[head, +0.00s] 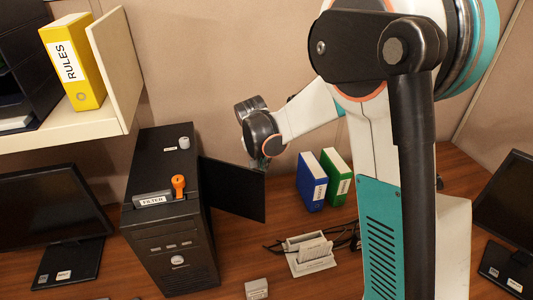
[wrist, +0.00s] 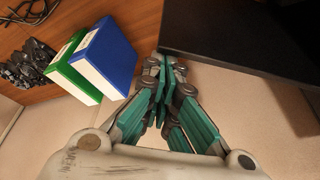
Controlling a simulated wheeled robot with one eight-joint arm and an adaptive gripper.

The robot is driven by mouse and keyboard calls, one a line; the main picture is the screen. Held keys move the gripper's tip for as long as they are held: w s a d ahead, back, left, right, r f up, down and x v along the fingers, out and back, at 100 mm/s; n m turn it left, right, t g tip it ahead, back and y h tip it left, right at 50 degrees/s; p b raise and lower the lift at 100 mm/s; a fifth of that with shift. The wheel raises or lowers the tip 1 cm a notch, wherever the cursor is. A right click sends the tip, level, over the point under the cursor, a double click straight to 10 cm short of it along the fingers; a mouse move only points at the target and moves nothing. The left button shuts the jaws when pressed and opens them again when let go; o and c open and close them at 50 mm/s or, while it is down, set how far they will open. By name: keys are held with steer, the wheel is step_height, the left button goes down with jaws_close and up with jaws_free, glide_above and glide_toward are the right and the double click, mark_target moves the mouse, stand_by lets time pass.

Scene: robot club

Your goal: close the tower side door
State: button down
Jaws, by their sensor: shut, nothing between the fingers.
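The black computer tower (head: 165,215) stands on the desk at the left of the head view. Its side door (head: 234,190) is a flat black panel, swung open and sticking out to the right from the tower's far edge. In the wrist view the door (wrist: 250,30) fills the upper right. My gripper (head: 262,160) is shut with nothing in it, at the door's upper outer edge. In the wrist view its closed fingertips (wrist: 168,62) are beside the door's edge; I cannot tell whether they touch it.
A blue binder (head: 312,182) and green binder (head: 336,176) stand right of the door. A card holder (head: 310,255) and cables lie in front of them. An orange-handled item (head: 178,185) is on the tower top. Monitors (head: 50,215) flank the desk. A shelf (head: 75,125) overhangs at left.

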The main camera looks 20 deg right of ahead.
steer(key=s+a+m+g+h+b, duration=0.1)
steer(key=s+a+m, duration=0.5)
steer(key=s+a, duration=0.4)
steer(key=shift+a+g, duration=0.3)
steer(key=shift+a, duration=1.1)
steer(key=shift+s, duration=0.1)
